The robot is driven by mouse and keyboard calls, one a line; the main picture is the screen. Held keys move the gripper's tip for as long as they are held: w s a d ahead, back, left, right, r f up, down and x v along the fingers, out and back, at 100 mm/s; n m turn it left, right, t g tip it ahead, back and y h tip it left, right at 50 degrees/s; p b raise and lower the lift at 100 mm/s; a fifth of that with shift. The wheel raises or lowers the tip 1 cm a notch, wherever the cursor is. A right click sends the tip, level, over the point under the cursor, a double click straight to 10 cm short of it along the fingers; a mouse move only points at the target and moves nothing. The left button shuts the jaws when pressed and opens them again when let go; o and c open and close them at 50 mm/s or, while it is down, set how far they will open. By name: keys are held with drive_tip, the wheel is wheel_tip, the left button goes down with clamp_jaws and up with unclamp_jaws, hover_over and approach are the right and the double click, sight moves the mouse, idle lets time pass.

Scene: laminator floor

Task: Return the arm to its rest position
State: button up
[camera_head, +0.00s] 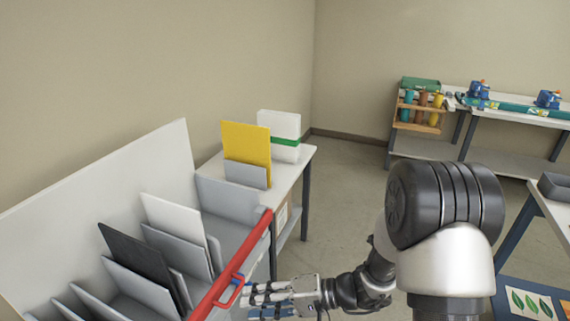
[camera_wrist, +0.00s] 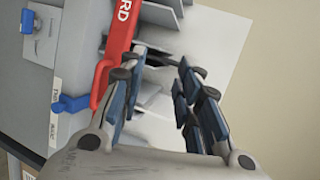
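My gripper (camera_head: 268,292) shows low in the middle of the head view, close to the right side of a red guard bar (camera_head: 236,268). My arm reaches to it from the right, bent. In the wrist view the fingers of my gripper (camera_wrist: 155,78) are spread apart, with a grey slotted rack and a white panel seen through the gap. The gripper is open and holds nothing. Its left fingers overlap the edge of the red bar (camera_wrist: 118,40) and its loop handle; I cannot tell whether they touch.
The rack (camera_head: 225,195) holds a white board (camera_head: 177,225) and a black board (camera_head: 138,262). A side table (camera_head: 305,158) carries a yellow board (camera_head: 246,143) and a white block with a green band (camera_head: 279,130). Benches stand at the right. Floor between is clear.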

drive_tip(key=s+d+r+n+g+h, duration=0.3)
drive_tip(key=s+d+r+h, duration=0.25)
drive_tip(key=s+r, duration=0.55)
drive_tip(key=s+d+r+m+t+h, duration=0.1)
drive_tip(key=s+d+r+t+h, duration=0.1)
drive_tip(key=d, duration=0.5)
drive_tip(key=s+d+r+m+t+h, duration=0.1)
drive_tip(key=s+d+r+t+h, duration=0.2)
drive_tip(key=d+h, duration=0.4)
drive_tip(key=shift+s+d+t, duration=0.35)
drive_tip(key=shift+s+t, duration=0.45)
drive_tip(key=shift+t, duration=0.1)
